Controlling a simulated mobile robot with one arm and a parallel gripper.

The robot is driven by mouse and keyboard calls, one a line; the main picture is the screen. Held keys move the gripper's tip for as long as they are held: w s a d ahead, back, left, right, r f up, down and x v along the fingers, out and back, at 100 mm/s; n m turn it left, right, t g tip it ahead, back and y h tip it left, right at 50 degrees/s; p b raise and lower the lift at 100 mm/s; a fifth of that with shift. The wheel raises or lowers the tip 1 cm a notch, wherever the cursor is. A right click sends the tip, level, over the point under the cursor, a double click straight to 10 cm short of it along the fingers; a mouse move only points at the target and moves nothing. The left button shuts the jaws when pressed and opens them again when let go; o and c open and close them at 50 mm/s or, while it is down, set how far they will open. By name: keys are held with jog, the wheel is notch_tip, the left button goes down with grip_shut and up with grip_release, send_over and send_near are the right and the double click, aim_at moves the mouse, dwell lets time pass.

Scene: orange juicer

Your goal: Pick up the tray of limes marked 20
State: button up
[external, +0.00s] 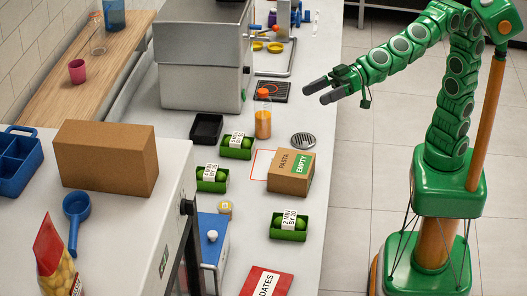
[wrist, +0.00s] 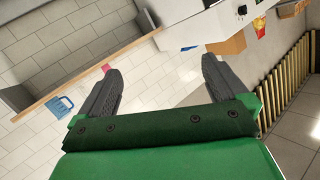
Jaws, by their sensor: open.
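Three small green trays of limes with white labels stand on the counter. One tray (external: 237,147) is farthest back, one (external: 212,178) is a little nearer on the left, and one (external: 288,227) is nearest, on the right. The label numbers are too small for me to read surely, so I cannot tell which tray is marked 20. My gripper (external: 318,92) is open and empty, above the right edge of the counter, farther back than all three trays. Its two dark fingers stand apart in the wrist view (wrist: 160,66), where no lime tray shows.
A cardboard box marked PASTA EMPTY (external: 291,172) stands between the trays on the right. An orange-capped bottle (external: 263,119) and an empty black tray (external: 206,129) are near the farthest lime tray. A red DATES packet (external: 266,283) lies in front.

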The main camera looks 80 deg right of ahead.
aim_at(293, 218)
jog(key=d+f+m+h, duration=0.1)
jog(key=f+h, duration=0.2)
jog(key=f, duration=1.3)
jog(key=s+d+f+m+t+h, duration=0.1)
jog(key=f+h, duration=0.2)
jog(key=f, duration=1.3)
jog(key=d+f+m+h, duration=0.1)
jog(key=f+h, duration=0.2)
jog(key=f, duration=1.4)
jog(key=shift+s+d+m+t, duration=0.2)
jog(key=shift+d+m+t, duration=0.1)
jog(key=shift+t, duration=0.1)
jog(key=shift+x, duration=3.9)
jog(key=shift+d, duration=0.1)
jog(key=c, duration=0.9)
